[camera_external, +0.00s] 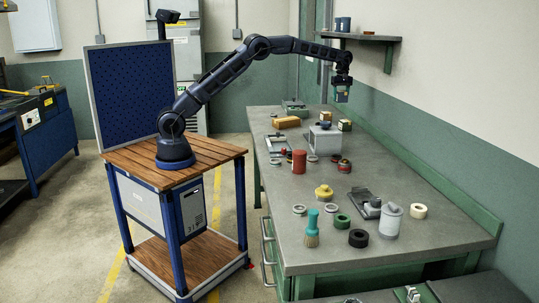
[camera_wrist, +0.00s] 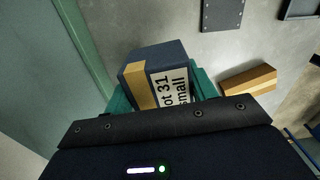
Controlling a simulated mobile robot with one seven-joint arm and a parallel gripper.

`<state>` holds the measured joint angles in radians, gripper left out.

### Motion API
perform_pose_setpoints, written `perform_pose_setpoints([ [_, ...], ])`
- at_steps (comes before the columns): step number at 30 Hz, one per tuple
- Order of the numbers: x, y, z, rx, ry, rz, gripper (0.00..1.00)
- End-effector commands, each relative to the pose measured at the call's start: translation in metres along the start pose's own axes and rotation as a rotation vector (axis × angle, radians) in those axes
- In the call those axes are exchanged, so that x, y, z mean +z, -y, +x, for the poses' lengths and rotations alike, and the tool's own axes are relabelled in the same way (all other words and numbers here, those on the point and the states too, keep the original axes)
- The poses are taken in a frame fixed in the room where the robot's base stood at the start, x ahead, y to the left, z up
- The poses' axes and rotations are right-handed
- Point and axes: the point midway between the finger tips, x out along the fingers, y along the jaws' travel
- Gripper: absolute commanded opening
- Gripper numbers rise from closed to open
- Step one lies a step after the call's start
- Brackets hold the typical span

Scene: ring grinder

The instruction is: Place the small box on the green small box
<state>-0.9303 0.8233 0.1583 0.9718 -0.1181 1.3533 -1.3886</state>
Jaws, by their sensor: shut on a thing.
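My gripper (camera_external: 342,94) hangs above the far right part of the workbench, clear of the table. It is shut on a small dark blue box (camera_wrist: 139,76) with a tan stripe and a white label whose visible text reads "ot 31 small". Small boxes with pale stripes stand near the wall, one dark with a cream band (camera_external: 345,125). Which one is the green small box is too small to tell for sure.
A brown block (camera_external: 286,122) lies at the far left of the workbench (camera_external: 420,255). A grey box-shaped item (camera_external: 325,140), a red cylinder (camera_external: 299,162) and several parts and rings stand nearer.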

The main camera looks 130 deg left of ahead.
Motion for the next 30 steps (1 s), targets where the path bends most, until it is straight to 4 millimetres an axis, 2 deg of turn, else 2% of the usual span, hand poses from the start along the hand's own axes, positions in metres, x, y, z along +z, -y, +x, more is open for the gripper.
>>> perform_pose_setpoints([
  [1, -0.007, -0.01, 0.004, 0.001, -0.001, 0.006, 0.24],
  [6, -0.027, -0.036, 0.011, 0.001, -0.001, 0.031, 0.24],
  [13, -0.051, -0.062, 0.024, 0.001, -0.001, 0.066, 0.24],
  [23, -0.068, -0.074, 0.034, 0.0, 0.001, 0.095, 0.24],
  [26, -0.068, -0.074, 0.044, -0.002, 0.002, 0.097, 0.24],
  [30, -0.068, -0.074, 0.068, -0.002, 0.001, 0.097, 0.24],
])
